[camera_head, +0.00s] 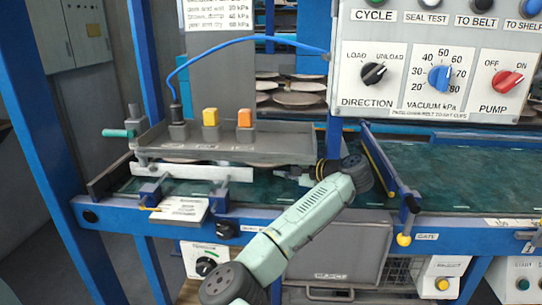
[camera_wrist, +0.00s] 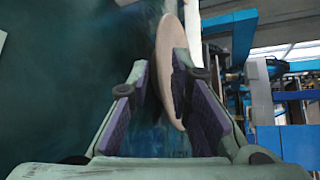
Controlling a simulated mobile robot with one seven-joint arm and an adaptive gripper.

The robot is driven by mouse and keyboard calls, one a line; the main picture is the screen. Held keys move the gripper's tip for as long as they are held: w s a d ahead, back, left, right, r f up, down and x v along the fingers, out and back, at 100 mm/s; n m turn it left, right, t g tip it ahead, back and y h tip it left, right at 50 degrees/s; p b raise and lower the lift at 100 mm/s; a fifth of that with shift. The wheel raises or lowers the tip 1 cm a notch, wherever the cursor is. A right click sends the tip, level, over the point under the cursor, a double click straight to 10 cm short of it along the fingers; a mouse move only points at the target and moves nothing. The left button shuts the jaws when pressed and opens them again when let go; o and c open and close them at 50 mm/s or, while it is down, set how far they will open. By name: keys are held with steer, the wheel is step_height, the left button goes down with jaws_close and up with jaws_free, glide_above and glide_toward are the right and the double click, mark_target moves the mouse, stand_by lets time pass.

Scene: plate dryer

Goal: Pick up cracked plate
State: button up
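A pale, pinkish plate (camera_wrist: 171,62) shows nearly edge-on in the wrist view, with a dark, jagged patch on its right side that looks like broken rim. My gripper (camera_wrist: 166,84) has its two purple-padded fingers spread, one on each side of the plate. A gap shows between the left finger and the plate; the right finger is close to it, and I cannot tell whether it touches. In the head view my gripper (camera_head: 308,173) is low over the green belt at the right end of the grey tray fixture, and the plate there is mostly hidden.
The grey fixture (camera_head: 230,150) with yellow and orange blocks stands left of my gripper. A blue gate bar (camera_head: 390,165) stands to the right over the green belt (camera_head: 455,170). The control panel (camera_head: 440,60) hangs above. Plates (camera_head: 298,99) sit on racks behind.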

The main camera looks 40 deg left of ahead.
mark_target(272, 166)
steer(key=p+x, duration=0.1)
steer(key=x, duration=0.3)
steer(key=shift+a+f, duration=0.1)
steer(key=shift+a, duration=0.25)
steer(key=shift+a+f, duration=0.2)
steer(key=shift+a, duration=0.1)
jaws_close()
steer(key=shift+w+r, duration=0.1)
